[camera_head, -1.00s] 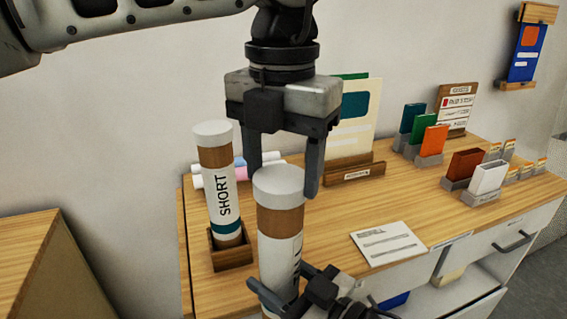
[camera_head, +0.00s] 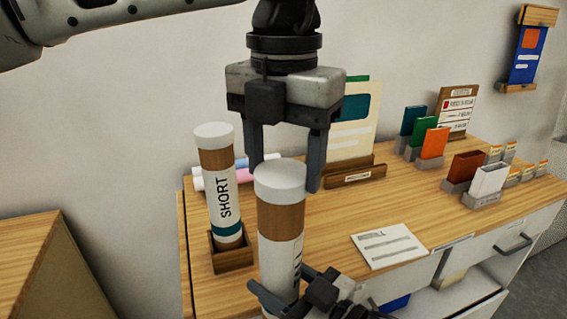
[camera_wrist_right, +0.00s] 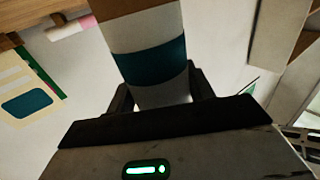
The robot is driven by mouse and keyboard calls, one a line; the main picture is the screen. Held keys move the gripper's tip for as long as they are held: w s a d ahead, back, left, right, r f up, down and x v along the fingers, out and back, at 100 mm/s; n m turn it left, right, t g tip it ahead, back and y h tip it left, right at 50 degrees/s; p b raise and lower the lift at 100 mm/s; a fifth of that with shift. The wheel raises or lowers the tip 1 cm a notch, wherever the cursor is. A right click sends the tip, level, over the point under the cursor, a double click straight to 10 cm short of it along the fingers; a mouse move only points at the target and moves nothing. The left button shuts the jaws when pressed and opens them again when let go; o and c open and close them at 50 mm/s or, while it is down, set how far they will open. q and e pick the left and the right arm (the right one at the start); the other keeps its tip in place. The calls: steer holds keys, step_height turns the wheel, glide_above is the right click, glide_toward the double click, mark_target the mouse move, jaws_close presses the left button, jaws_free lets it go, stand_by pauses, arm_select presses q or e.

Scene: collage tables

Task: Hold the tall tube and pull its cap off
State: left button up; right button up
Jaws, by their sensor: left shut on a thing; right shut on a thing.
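The tall tube (camera_head: 280,258), white-labelled with a brown band, stands upright at the table's front. Its white cap (camera_head: 280,184) sits at its top, with the brown band showing below. My left gripper (camera_head: 286,180) points down from above, shut on the cap, one finger on each side. My right gripper (camera_head: 275,297) is shut on the tube's lower body, coming from the lower right. The right wrist view shows the tube (camera_wrist_right: 150,62) with its teal band between the fingers. The tube's lower end is out of the head view.
A shorter tube marked SHORT (camera_head: 222,195) stands in a wooden holder (camera_head: 232,258) just left. Rolled sheets (camera_head: 205,180) lie behind it. A card (camera_head: 388,246) lies to the right on the wooden table (camera_head: 335,222). Card stands and colored boxes (camera_head: 434,142) fill the back right.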

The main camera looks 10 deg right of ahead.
mark_target(284, 171)
arm_select(q)
steer(key=shift+r, duration=0.55)
steer(key=shift+r, duration=1.95)
steer(key=shift+s, duration=0.1)
